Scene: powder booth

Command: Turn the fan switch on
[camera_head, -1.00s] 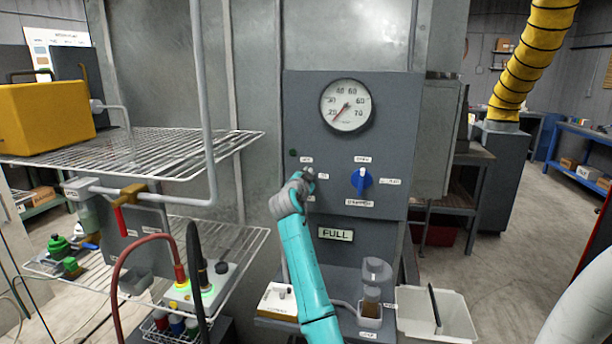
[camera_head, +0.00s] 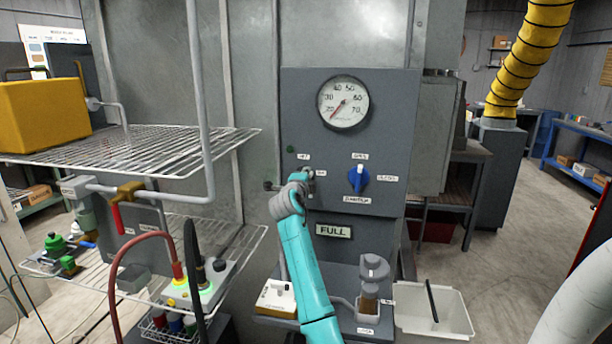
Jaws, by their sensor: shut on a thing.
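The grey control panel (camera_head: 388,110) carries a round gauge at the top and small white labels below it. My gripper (camera_head: 303,178) is against the panel's lower left, among the small labels left of the blue knob. It is shut on the fan switch there. The grey wrist and fingers hide most of the switch, so I cannot see its position. A label (camera_head: 320,173) shows just right of my gripper and another (camera_head: 304,157) just above it. A small dark green lamp (camera_head: 290,149) is above and left of it, looking unlit.
A blue damper knob (camera_head: 358,180) sits right of my gripper. A wire rack (camera_head: 150,150) stands close on the left. Below the panel are a FULL sign (camera_head: 333,231), a powder cup (camera_head: 369,300) and a white bin (camera_head: 455,312).

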